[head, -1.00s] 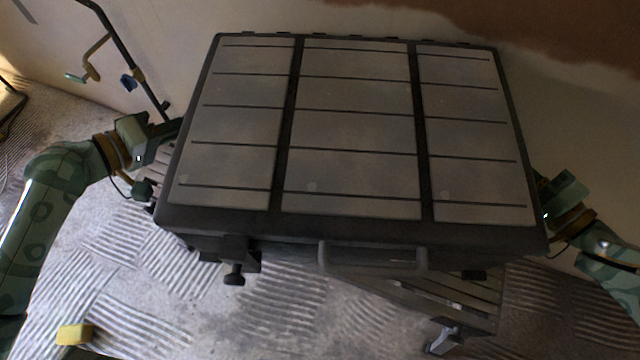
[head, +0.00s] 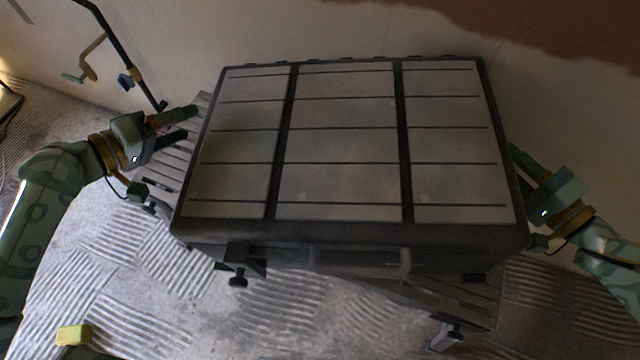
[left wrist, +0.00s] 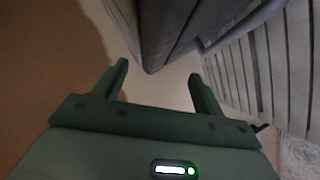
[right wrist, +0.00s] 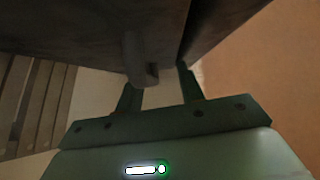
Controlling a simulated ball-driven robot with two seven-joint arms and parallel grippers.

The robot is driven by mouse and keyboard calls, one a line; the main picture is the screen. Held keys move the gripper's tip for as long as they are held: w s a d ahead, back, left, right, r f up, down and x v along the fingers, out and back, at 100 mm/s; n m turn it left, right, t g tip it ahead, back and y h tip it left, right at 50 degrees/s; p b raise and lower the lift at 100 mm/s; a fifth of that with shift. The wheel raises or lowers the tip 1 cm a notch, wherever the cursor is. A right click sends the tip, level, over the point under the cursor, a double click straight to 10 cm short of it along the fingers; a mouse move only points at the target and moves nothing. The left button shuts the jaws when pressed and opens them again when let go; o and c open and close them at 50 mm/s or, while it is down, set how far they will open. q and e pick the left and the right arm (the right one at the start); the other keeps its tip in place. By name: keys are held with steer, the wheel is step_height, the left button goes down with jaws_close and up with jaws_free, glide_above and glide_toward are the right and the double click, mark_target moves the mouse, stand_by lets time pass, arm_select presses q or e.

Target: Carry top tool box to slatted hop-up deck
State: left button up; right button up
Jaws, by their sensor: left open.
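The tool box (head: 345,140) is a wide dark case with a ribbed grey lid and a front handle (head: 360,262). It lies level over the slatted hop-up deck (head: 175,165), whose slats show at its left and front right. Whether its underside touches the slats is hidden. My left gripper (head: 190,122) is open and empty, just left of the box; the left wrist view shows the box's dark corner (left wrist: 165,35) beyond its spread fingers. My right gripper (head: 527,195) is at the box's right side. In the right wrist view its fingers (right wrist: 160,85) stand apart around a side handle (right wrist: 138,62).
A yellow block (head: 74,334) lies on the floor at the lower left. A dark stand with a crank (head: 95,72) leans near the wall at the upper left. The plastered wall (head: 560,90) is close behind the box. Deck clamps (head: 446,337) stick out in front.

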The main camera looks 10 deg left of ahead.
arm_select(q)
steer(key=v, duration=1.1)
steer(key=shift+s+r, duration=0.15)
steer(key=shift+s, duration=0.1)
arm_select(e)
steer(key=shift+a+r, duration=0.1)
steer(key=shift+r, duration=0.05)
arm_select(q)
steer(key=shift+a, duration=0.1)
arm_select(e)
steer(key=o, duration=0.9)
steer(key=v, duration=1.2)
